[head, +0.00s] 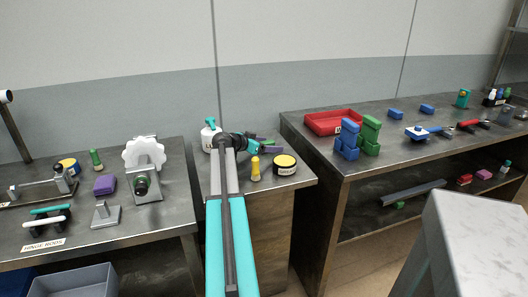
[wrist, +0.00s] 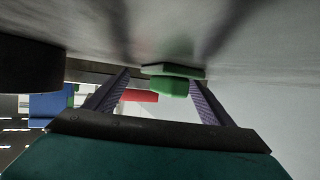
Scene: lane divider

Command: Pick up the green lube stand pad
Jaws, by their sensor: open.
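The green lube stand pad (wrist: 172,82) shows in the wrist view between my two purple fingers, near their tips, against the grey top surface. In that view the picture looks upside down, with the surface above. In the head view only a bit of green (head: 270,141) shows by the fingers; my arm and gripper hide much there. My gripper (wrist: 163,85) is open, a finger on each side of the pad, with gaps visible. In the head view my gripper (head: 266,147) is low over the small middle stand (head: 296,184).
A yellow bottle (head: 255,170) and a black tin with a yellow label (head: 285,164) stand close to my gripper. A white bottle with a teal top (head: 209,136) stands behind my arm. The right bench holds a red tray (head: 322,124) and blue and green blocks.

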